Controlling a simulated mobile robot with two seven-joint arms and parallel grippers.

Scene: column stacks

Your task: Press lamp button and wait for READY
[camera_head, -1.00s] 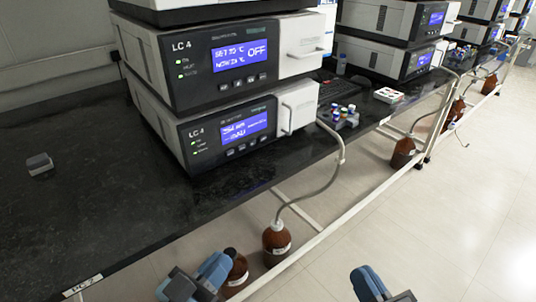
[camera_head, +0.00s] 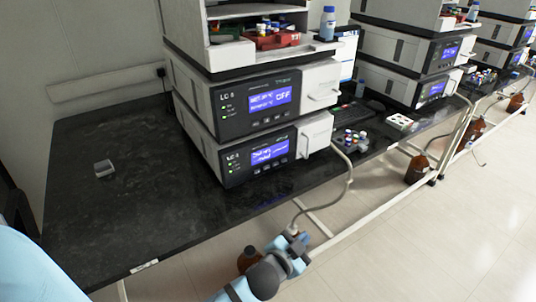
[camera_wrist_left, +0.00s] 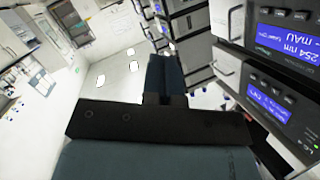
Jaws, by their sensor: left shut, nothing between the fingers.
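The LC stack stands on the black bench. Its lower unit (camera_head: 236,163) has a lit blue display (camera_head: 270,152), too blurred to read fully, with a row of small dark buttons (camera_head: 262,168) below. The wrist view shows a blue display reading 254 nm and mAU (camera_wrist_left: 283,38), upside down. The upper unit (camera_head: 226,104) has a display showing OFF (camera_head: 270,98). I cannot tell which button is the lamp one. My left gripper (camera_head: 298,238) is below the bench's front edge, apart from the stack. In the wrist view its fingers (camera_wrist_left: 165,75) are together and empty. My right gripper is out of view.
A grey block (camera_head: 104,168) lies on the clear left part of the bench (camera_head: 150,215). Coloured-cap vials (camera_head: 352,140) and a white tray (camera_head: 400,121) sit right of the stack. A tube (camera_head: 345,180) hangs in front.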

